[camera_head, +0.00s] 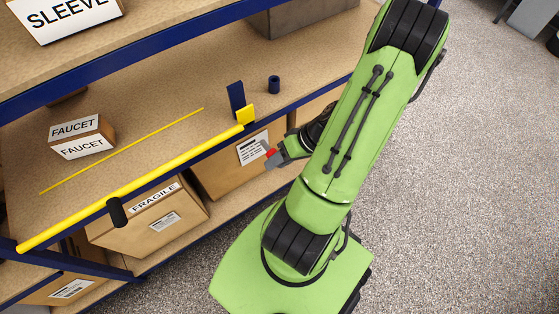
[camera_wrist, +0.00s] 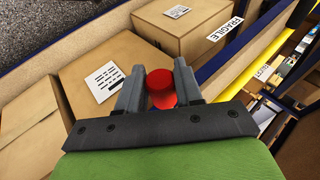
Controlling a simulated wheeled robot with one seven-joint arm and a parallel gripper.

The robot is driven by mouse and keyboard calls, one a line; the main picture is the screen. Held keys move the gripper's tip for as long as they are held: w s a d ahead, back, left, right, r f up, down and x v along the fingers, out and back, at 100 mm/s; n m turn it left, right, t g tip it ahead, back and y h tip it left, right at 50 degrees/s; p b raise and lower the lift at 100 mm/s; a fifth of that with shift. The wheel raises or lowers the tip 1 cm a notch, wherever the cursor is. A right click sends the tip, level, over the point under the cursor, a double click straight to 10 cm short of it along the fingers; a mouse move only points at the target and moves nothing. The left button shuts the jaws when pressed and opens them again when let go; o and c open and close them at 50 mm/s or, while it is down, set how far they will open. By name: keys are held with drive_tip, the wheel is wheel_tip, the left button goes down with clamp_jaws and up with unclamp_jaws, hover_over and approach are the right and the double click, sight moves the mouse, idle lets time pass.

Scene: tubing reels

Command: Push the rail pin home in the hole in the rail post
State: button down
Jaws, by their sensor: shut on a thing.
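A red pin with a round head (camera_wrist: 158,82), apparently the rail pin, is between the two fingers of my gripper (camera_wrist: 155,92). In the head view my gripper (camera_head: 272,158) is shut on it, in front of the shelf's blue edge and below the rail's right end. The yellow rail (camera_head: 170,178), with a black grip, runs along the shelf front. Its square yellow end (camera_head: 245,114) is beside the upright blue rail post (camera_head: 236,98). The hole in the post cannot be made out. The pin is apart from the post.
A small dark blue ring (camera_head: 274,84) stands on the shelf right of the post. A faucet box (camera_head: 82,137) and a thin yellow line lie behind the rail. Cardboard boxes (camera_head: 150,222) fill the shelf below, close to my gripper.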

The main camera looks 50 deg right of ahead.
sight(268, 146)
drive_tip(key=shift+w+d+f, duration=0.1)
drive_tip(key=shift+w+d, duration=0.15)
drive_tip(key=shift+w, duration=0.6)
drive_tip(key=shift+w+d+r, duration=0.1)
drive_tip(key=shift+w+d, duration=0.2)
drive_tip(key=shift+w, duration=0.55)
drive_tip(key=shift+w+d+f, duration=0.1)
drive_tip(key=shift+w+d, duration=0.15)
drive_tip(key=shift+w, duration=0.6)
drive_tip(key=shift+w+d+p, duration=0.15)
drive_tip(key=shift+w+d, duration=0.1)
drive_tip(key=shift+w, duration=0.65)
drive_tip(key=shift+w+d+p, duration=0.1)
drive_tip(key=shift+w+d, duration=0.2)
drive_tip(key=shift+w, duration=0.65)
drive_tip(key=shift+w+d+p, duration=0.15)
drive_tip(key=shift+w+d, duration=0.1)
drive_tip(key=shift+w, duration=0.65)
drive_tip(key=shift+w, duration=0.1)
drive_tip(key=c, duration=0.7)
unclamp_jaws()
drive_tip(key=shift+d, duration=0.1)
drive_tip(key=shift+o, duration=0.2)
drive_tip(key=shift+w, duration=0.1)
